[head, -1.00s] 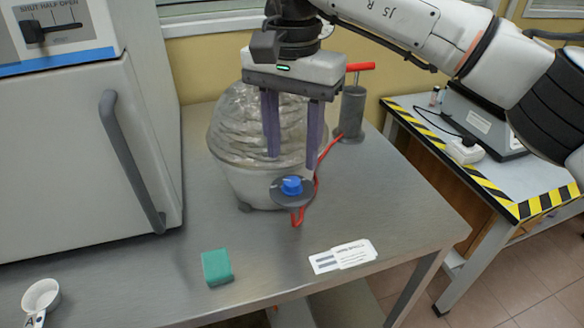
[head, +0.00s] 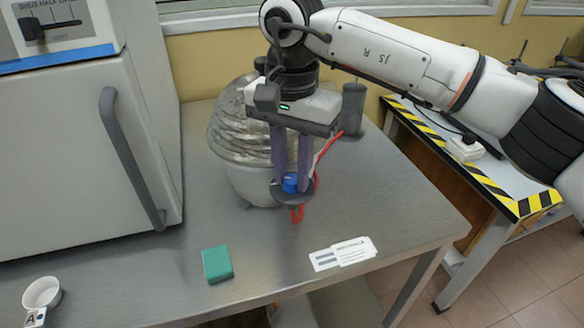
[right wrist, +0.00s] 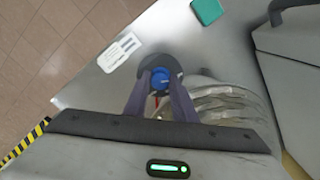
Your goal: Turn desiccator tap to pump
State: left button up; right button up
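The desiccator (head: 240,125) is a domed vessel with a wrapped, shiny lid, standing on the metal bench near the wall. Its blue tap (head: 290,183) sits on a dark round plate at the front, with a red hose below. My right gripper (head: 291,184) points down at the tap, its two purple fingers apart with the blue knob between their tips. In the right wrist view the tap (right wrist: 160,78) also shows between the fingertips (right wrist: 160,90). I cannot tell whether the fingers touch it. The grey pump (head: 352,105) stands behind, partly hidden by my arm. My left gripper is not in view.
A green sponge (head: 217,264) and white cards (head: 343,253) lie on the bench (head: 270,285) in front. A grey cabinet (head: 60,160) with a handle stands at the left, with a small white cup (head: 41,292) before it. A striped-edge table (head: 475,180) is at the right.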

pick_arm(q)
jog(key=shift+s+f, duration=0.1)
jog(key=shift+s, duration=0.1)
pick_arm(e)
jog(key=shift+m, duration=0.4)
jog(key=m, duration=0.4)
jog(key=shift+m, duration=0.4)
jog(key=m, duration=0.6)
jog(key=shift+w+b, duration=0.1)
jog(key=shift+b, duration=0.25)
jog(key=m, duration=0.6)
jog(key=shift+m+b, duration=0.3)
jog(key=shift+b, duration=0.1)
jog(key=m, duration=0.5)
jog(key=shift+b, duration=0.4)
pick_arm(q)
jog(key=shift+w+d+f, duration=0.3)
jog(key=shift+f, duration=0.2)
pick_arm(e)
jog(key=shift+m, duration=0.3)
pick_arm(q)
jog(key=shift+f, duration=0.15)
pick_arm(e)
jog(key=shift+r, duration=0.1)
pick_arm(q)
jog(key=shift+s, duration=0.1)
pick_arm(e)
jog(key=o, duration=1.1)
